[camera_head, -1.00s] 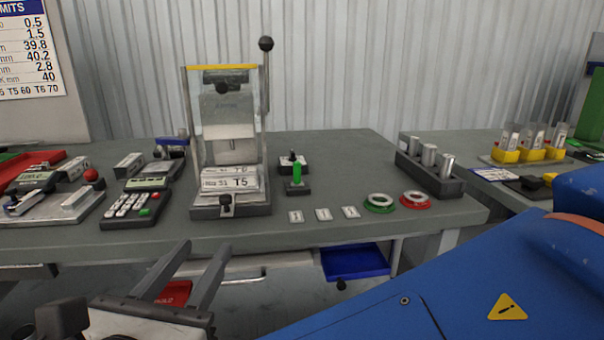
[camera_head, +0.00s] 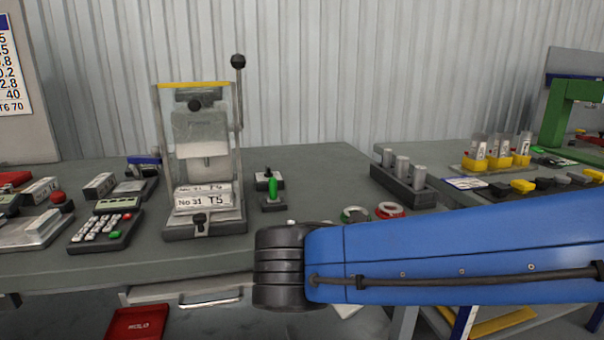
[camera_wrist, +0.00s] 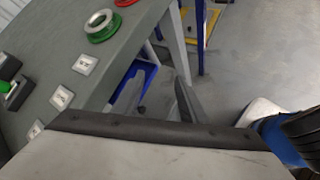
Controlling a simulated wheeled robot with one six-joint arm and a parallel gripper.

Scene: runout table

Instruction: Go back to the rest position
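I see nothing held. In the head view my blue arm reaches in from the right across the table's front edge, and the gripper's fingers are out of sight there.
A red tray (camera_head: 138,323) is below. Floor space shows beside the table in the wrist view.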

